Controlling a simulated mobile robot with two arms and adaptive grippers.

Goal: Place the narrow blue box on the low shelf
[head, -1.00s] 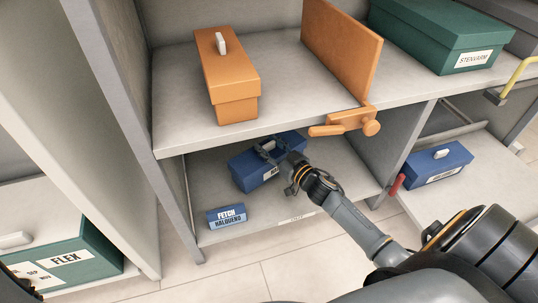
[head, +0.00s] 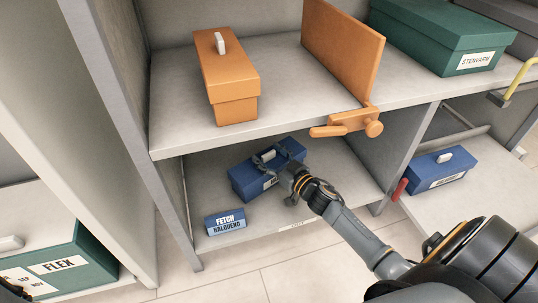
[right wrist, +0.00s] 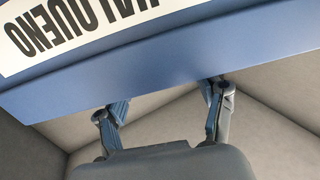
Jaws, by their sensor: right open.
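The narrow blue box (head: 245,181) rests on the low shelf (head: 330,200), under the shelf with the orange box. It has a pale knob on its lid and a label on its front.
A small blue "FETCH HALQUENO" sign (head: 225,221) stands at the front left of the low shelf. An orange box (head: 227,80) and an orange divider (head: 341,50) are above. Another blue box (head: 438,168) sits in the right bay, beside a red handle (head: 399,190).

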